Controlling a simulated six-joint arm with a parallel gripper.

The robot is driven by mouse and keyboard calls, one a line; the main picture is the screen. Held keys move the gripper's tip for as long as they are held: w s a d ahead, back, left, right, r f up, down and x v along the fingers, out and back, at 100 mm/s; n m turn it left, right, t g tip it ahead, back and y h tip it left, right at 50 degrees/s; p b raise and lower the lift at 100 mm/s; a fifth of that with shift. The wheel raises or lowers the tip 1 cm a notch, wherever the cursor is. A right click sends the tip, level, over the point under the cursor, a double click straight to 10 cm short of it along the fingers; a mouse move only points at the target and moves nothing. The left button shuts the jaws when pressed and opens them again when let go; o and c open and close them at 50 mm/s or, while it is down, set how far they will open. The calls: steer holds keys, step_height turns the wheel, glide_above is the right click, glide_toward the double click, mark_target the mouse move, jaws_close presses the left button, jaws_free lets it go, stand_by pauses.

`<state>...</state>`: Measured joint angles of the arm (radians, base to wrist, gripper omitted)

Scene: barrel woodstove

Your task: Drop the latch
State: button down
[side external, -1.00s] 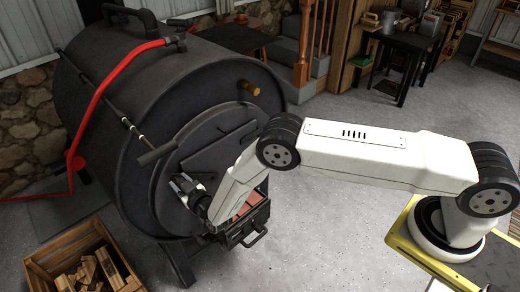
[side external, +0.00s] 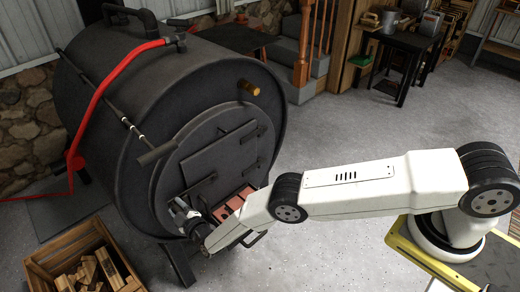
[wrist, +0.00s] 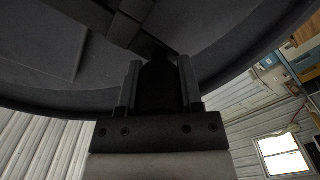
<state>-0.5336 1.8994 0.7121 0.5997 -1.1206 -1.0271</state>
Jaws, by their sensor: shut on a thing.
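The black barrel stove (side external: 105,100) stands at the left in the side external view. Its dark door (side external: 222,155) is in the round front plate and looks shut. My gripper (side external: 178,208) is low at the left edge of the door, close against the stove front. In the wrist view my gripper (wrist: 155,72) is shut on a dark piece, which I take to be the latch handle (wrist: 156,88). A dark bar (wrist: 125,28) runs above the jaws across the stove face. The latch (side external: 203,183) is dark on dark, and my gripper partly hides it.
A lever with a cylindrical grip (side external: 157,153) sticks out above my gripper. A wooden crate (side external: 105,235) of firewood stands at lower left.

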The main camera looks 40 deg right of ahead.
steer(key=shift+f+n, duration=0.3)
steer(key=shift+f, duration=0.3)
steer(key=shift+c, duration=1.2)
jaws_free()
steer(key=shift+s, duration=0.2)
steer(key=s, duration=0.7)
steer(key=shift+s, duration=0.2)
steer(key=shift+d, duration=0.1)
